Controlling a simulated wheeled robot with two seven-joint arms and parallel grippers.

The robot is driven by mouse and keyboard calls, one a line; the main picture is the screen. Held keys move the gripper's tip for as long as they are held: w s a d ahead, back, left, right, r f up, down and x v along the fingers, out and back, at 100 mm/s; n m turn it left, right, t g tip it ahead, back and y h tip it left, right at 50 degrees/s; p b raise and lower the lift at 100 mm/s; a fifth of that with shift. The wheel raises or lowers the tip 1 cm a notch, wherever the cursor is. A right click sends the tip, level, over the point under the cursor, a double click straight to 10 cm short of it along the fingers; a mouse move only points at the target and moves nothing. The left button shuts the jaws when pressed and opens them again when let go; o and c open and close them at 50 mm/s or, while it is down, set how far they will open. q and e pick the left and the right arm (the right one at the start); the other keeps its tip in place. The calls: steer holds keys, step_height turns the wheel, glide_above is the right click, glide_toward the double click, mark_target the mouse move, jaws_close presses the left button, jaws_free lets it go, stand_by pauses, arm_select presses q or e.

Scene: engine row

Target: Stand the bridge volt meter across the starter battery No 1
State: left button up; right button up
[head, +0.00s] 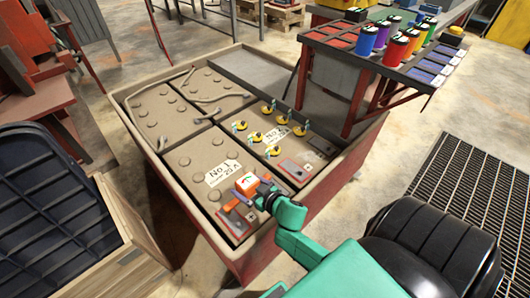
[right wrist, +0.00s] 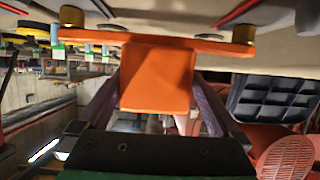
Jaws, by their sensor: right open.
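The bridge volt meter (head: 247,183), an orange body with a white dial face, stands dial up on the near end of the starter battery No 1 (head: 187,158), beside its white label. In the right wrist view the meter's orange body (right wrist: 156,80) shows with a wide crossbar and a brass foot near each end. The feet appear to meet the battery top, but I cannot tell whether both sit on the terminals. My right gripper (head: 252,190) is open, its fingers on either side of the meter body. My left gripper is not in view.
A second battery (head: 275,135) adjoins on the right, with several yellow caps on and around it. The red battery box rim (head: 204,226) surrounds them. A rack (head: 375,55) with colored cans stands at back right, and a dark crate (head: 45,215) at left.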

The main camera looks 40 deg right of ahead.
steer(key=p+v, duration=0.3)
steer(key=v, duration=1.1)
steer(key=shift+s+d, duration=0.1)
steer(key=shift+s, duration=0.2)
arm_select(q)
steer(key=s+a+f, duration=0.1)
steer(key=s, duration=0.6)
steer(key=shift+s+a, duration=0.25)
